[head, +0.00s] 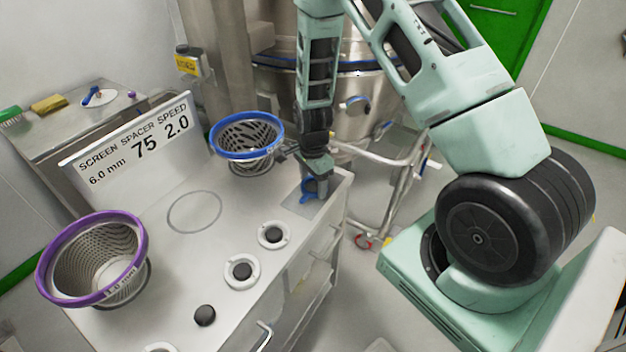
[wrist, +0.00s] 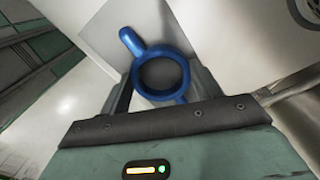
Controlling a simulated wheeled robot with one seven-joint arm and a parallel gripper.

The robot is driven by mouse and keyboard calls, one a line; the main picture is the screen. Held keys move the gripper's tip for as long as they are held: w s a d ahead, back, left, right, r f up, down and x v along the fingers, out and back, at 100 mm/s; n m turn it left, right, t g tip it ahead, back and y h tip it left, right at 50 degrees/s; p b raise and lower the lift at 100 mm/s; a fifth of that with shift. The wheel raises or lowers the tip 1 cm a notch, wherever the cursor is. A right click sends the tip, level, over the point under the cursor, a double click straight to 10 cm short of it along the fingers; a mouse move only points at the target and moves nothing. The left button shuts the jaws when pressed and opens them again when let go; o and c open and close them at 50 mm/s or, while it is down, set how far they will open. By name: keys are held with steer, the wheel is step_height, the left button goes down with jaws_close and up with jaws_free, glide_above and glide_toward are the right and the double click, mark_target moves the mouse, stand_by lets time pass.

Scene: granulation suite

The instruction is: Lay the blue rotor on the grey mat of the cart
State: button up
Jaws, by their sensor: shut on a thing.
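The blue rotor (wrist: 161,73) is a ring with short arms. In the wrist view it sits between the fingers of my gripper (wrist: 160,88), which is shut on it. In the head view the rotor (head: 309,187) shows partly behind my gripper (head: 314,184), low over the grey mat. The grey mat (head: 299,207) lies at the right corner of the cart (head: 187,263). I cannot tell whether the rotor touches the mat.
A blue-rimmed screen basket (head: 247,134) stands close left of my gripper. A purple-rimmed basket (head: 140,253) stands at the front left. Black discs, two on white rings (head: 259,270), lie along the front edge. A sign (head: 128,140) stands behind.

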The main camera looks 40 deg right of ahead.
stand_by(0.4)
steer(key=o, duration=1.3)
steer(key=shift+c, duration=0.2)
steer(key=shift+r, duration=0.1)
step_height(320, 180, up, 17)
steer(key=b, duration=0.1)
steer(key=shift+r+b, duration=0.15)
steer(key=shift+b, duration=0.15)
steer(key=shift+a, duration=0.1)
